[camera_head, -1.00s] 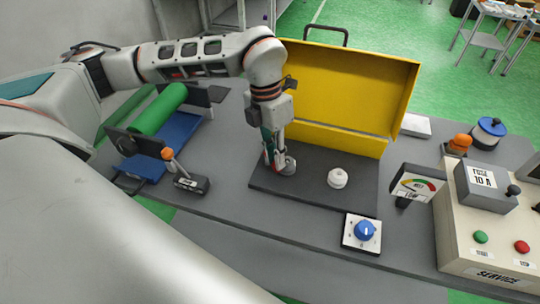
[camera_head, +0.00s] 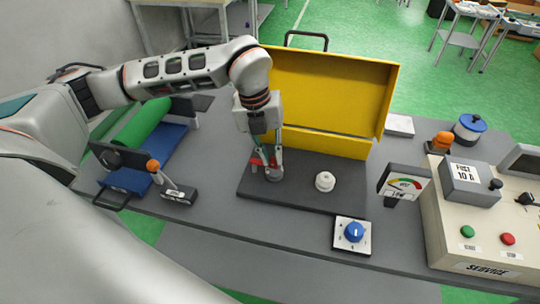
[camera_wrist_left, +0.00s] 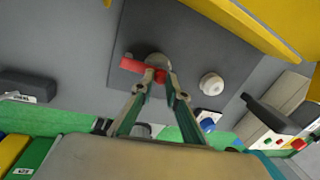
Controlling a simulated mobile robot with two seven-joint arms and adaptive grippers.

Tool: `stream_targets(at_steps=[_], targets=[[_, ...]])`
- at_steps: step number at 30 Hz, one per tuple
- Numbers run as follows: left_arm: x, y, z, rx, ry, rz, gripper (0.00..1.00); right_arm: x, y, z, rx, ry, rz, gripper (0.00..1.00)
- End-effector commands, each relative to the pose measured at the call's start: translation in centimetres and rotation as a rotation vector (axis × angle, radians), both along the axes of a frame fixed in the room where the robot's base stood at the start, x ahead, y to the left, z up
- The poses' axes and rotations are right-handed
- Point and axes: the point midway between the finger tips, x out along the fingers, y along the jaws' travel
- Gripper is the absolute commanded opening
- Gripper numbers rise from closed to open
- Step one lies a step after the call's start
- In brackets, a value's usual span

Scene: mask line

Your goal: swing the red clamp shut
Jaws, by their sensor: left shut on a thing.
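The red clamp (camera_head: 257,163) is a small red bar beside a round grey piece (camera_head: 274,176) on the dark plate in front of the yellow hood. My left gripper (camera_head: 270,164) reaches down from above with its fingers at the clamp. In the left wrist view the fingertips (camera_wrist_left: 156,80) close on the right end of the red bar (camera_wrist_left: 133,65). The grey round piece (camera_wrist_left: 150,56) lies behind it. The fingers hide part of the clamp in the head view. My right gripper is in neither view.
The open yellow hood (camera_head: 325,95) stands behind the plate (camera_head: 300,198). A white knob (camera_head: 325,181) is right of the clamp. A blue dial (camera_head: 354,232), a gauge (camera_head: 403,184), an orange-tipped lever (camera_head: 178,192) and a green roll (camera_head: 143,124) are around.

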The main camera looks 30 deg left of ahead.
Motion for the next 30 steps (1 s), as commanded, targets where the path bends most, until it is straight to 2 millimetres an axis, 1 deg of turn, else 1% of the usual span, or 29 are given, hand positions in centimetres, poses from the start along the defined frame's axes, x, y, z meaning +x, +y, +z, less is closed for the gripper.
stream_targets(at_steps=[6, 18, 19, 20, 21, 30], targets=[[0.21, 0.03, 0.03, -0.001, -0.001, 0.037, 0.0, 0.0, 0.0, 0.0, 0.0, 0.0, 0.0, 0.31], [0.27, 0.05, 0.05, 0.0, -0.002, 0.042, 0.0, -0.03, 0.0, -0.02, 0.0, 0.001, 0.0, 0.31], [0.27, 0.05, 0.04, 0.0, -0.002, 0.042, 0.2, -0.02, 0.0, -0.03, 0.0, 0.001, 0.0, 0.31], [0.27, 0.05, 0.05, 0.0, -0.002, 0.042, 0.27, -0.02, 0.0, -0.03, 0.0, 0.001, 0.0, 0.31], [0.27, 0.05, 0.05, 0.0, -0.002, 0.041, 0.31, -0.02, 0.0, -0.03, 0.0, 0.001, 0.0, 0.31], [0.22, 0.05, 0.05, 0.0, 0.0, 0.041, 0.31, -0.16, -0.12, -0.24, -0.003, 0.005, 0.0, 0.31]])
